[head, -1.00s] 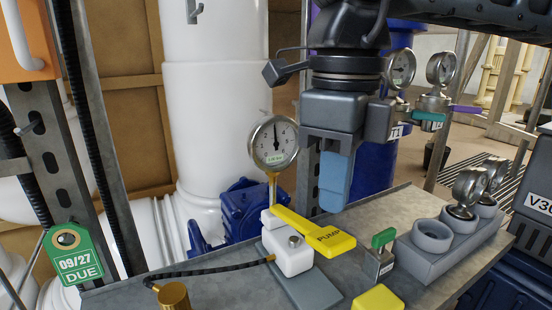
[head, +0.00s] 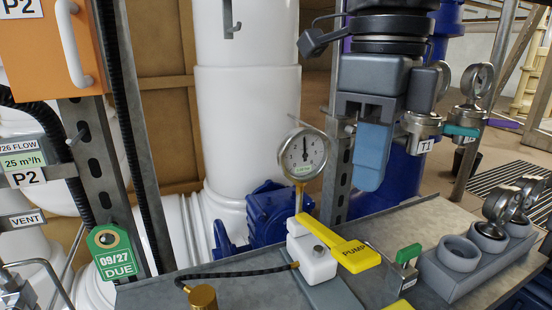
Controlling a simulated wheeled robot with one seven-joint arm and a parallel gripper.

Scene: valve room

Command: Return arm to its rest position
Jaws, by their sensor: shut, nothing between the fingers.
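My gripper (head: 371,157) hangs from the top of the head view, pointing down, with its blue-grey fingers together and nothing between them. It is above the metal bench (head: 420,222), behind and above the yellow PUMP lever (head: 352,254), and apart from it in the picture. The round pressure gauge (head: 303,154) stands to the left of the fingers on a yellow stem above a white block. The T1 gauge and valve (head: 422,124) show just right of the gripper. The upper part of my arm is out of the frame.
A grey holder (head: 460,254) with gauges stands at the bench's right. A green-handled padlock-like piece (head: 405,262) sits beside the lever. A steel upright with a green DUE tag (head: 112,252) and an orange box (head: 60,45) are at left. White pipes stand behind.

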